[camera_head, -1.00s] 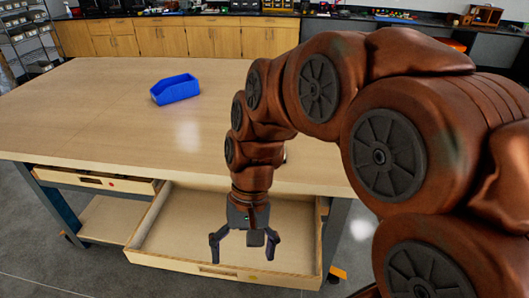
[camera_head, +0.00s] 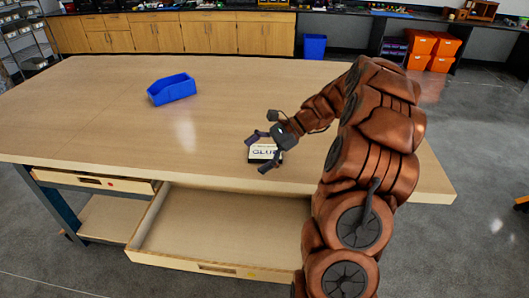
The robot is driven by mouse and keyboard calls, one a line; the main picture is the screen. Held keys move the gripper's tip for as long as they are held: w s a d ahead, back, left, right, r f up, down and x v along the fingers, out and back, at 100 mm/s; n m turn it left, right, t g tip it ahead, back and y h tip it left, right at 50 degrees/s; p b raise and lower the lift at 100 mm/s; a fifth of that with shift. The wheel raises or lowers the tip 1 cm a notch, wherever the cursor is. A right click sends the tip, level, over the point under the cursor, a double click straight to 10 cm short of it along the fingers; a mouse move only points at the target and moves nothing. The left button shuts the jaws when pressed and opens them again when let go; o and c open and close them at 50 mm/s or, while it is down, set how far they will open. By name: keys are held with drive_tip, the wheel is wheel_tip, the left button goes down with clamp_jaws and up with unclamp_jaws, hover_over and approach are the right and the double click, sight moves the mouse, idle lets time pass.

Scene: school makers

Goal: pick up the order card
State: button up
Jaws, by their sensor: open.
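The order card (camera_head: 265,153) appears as a small pale item with dark lettering, seemingly "GLUE", near the front edge of the wooden table (camera_head: 130,120). My gripper (camera_head: 258,152) is open at the card, with one finger past its upper left side and the other over its lower part. I cannot tell whether the fingers touch it. The gripper and fingers hide part of the card.
A blue bin (camera_head: 171,92) stands on the table toward the back left. A wide drawer (camera_head: 225,225) hangs open and looks empty below the front edge. A smaller drawer (camera_head: 95,181) at the left is slightly open. Most of the tabletop is clear.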

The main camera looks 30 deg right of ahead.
sight(269, 151)
drive_tip(key=d+f+m+t, duration=0.1)
drive_tip(key=d+m, duration=0.1)
drive_tip(key=d, duration=0.3)
drive_tip(key=d+f+m+t, duration=0.1)
drive_tip(key=d+m, duration=0.1)
drive_tip(key=d, duration=0.3)
drive_tip(key=w+d+f+m+t+p, duration=0.1)
drive_tip(key=d+m+t, duration=0.1)
drive_tip(key=d, duration=0.3)
drive_tip(key=shift+w+f, duration=0.1)
drive_tip(key=shift+f, duration=0.2)
drive_tip(key=shift+w+p+x, duration=0.15)
drive_tip(key=shift+p+x, duration=0.65)
drive_tip(key=shift+x, duration=1.1)
drive_tip(key=shift+w+p+x, duration=0.15)
drive_tip(key=shift+p+x, duration=0.6)
drive_tip(key=shift+x, duration=1.15)
drive_tip(key=shift+d, duration=0.2)
drive_tip(key=shift+c, duration=0.2)
drive_tip(key=c, duration=1)
